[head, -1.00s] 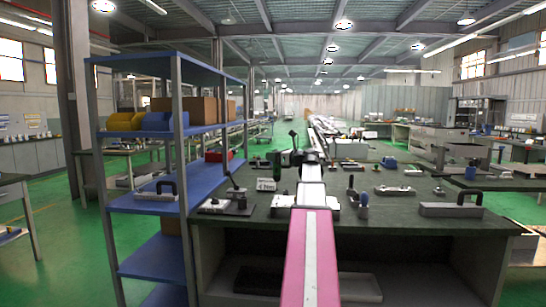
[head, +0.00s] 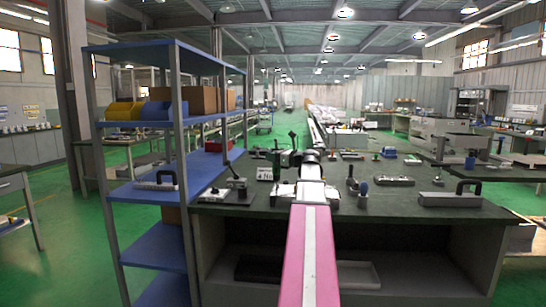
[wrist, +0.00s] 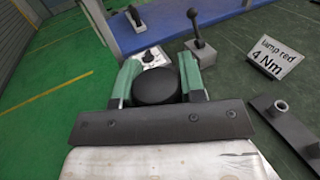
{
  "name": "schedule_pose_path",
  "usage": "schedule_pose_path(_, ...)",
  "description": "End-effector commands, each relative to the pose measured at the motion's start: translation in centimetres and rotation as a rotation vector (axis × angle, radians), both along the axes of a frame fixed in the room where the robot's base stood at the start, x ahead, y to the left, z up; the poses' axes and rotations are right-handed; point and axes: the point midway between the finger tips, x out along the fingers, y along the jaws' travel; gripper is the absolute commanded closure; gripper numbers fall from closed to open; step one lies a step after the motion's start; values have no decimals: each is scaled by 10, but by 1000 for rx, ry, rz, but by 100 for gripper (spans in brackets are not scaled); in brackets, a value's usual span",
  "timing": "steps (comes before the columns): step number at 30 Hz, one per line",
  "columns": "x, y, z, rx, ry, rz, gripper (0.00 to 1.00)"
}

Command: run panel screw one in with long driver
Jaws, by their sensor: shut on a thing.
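My gripper (wrist: 157,88) fills the middle of the wrist view, with its two green fingers on either side of a round black part. That black part (wrist: 157,87) is seen end-on and looks like the top of the driver's handle; its shaft and tip are hidden. In the head view my gripper (head: 287,159) is over the bench, close to the "4 Nm" sign. A thin dark piece rises at the gripper there; I cannot tell whether it belongs to the driver. I cannot make out panel screw one in either view.
The bench (head: 410,228) holds a lever block (wrist: 201,51), a "lamp red 4 Nm" sign (wrist: 274,58) and a dark plate (wrist: 291,128) with a raised boss. A handled block (head: 450,199) stands at right. A blue shelf unit (head: 150,192) borders the bench's left side.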

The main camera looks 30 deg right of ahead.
Motion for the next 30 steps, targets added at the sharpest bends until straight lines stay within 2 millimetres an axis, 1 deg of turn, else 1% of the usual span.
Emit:
schedule_pose_path(14,0,0,0,1,0,0,100)
schedule_pose_path(30,0,0,-9,1,0,0,100)
